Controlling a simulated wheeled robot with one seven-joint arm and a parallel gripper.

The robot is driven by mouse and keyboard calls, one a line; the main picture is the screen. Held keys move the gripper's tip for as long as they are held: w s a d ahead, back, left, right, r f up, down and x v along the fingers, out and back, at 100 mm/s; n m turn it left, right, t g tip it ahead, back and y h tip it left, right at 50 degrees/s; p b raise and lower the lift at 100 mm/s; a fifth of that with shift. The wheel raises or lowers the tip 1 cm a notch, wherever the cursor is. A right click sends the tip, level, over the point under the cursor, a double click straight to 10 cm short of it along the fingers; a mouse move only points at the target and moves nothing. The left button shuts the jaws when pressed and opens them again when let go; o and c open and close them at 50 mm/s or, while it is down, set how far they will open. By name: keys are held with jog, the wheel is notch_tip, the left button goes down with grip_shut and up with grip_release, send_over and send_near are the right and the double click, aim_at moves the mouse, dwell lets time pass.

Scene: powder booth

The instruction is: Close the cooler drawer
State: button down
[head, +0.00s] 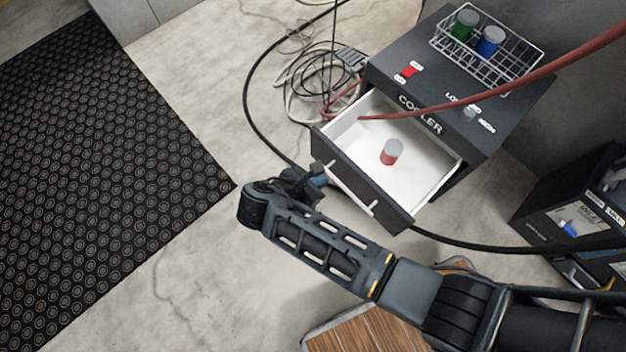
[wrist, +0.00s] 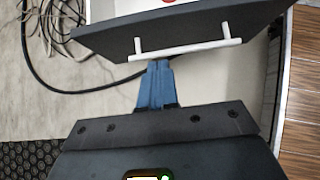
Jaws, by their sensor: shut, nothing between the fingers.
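The dark grey cooler (head: 462,68) stands at the upper right in the head view. Its white-lined drawer (head: 428,166) is pulled out, with a red container with a grey lid (head: 391,152) inside. The drawer's dark front with a white bar handle also shows in the wrist view (wrist: 180,32). My gripper (head: 318,179) is shut and empty at the drawer front, near the handle. In the wrist view its blue fingers (wrist: 157,72) point at the handle (wrist: 185,50), their tips just below it. I cannot tell whether they touch it.
A wire basket (head: 487,58) with a green and a blue container sits on the cooler. A red hose (head: 500,88) crosses over the cooler and drawer. Black cable and coiled cords (head: 318,85) lie beside it. A dark box (head: 580,205) stands at right. Open floor is at left.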

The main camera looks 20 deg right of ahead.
aim_at(347, 165)
jog(key=d+f, duration=0.1)
jog(key=d, duration=0.1)
jog(key=w+d+f+b, duration=0.1)
jog(key=d, duration=0.1)
jog(key=w+d+f+b, duration=0.1)
jog(key=d, duration=0.1)
jog(key=shift+w+d+f, duration=0.1)
jog(key=shift+d+f, duration=0.15)
jog(key=shift+f, duration=0.1)
jog(key=shift+w+d, duration=0.1)
jog(key=shift+d, duration=0.25)
jog(key=shift+d+r, duration=0.1)
jog(key=shift+w+d, duration=0.1)
jog(key=shift+d, duration=0.2)
jog(key=w+d+p, duration=0.1)
jog(key=w+d, duration=0.2)
jog(key=d, duration=0.6)
jog(key=w+d+p, duration=0.1)
jog(key=w+d, duration=0.2)
jog(key=d, duration=0.6)
jog(key=shift+p, duration=0.4)
jog(key=shift+s, duration=0.1)
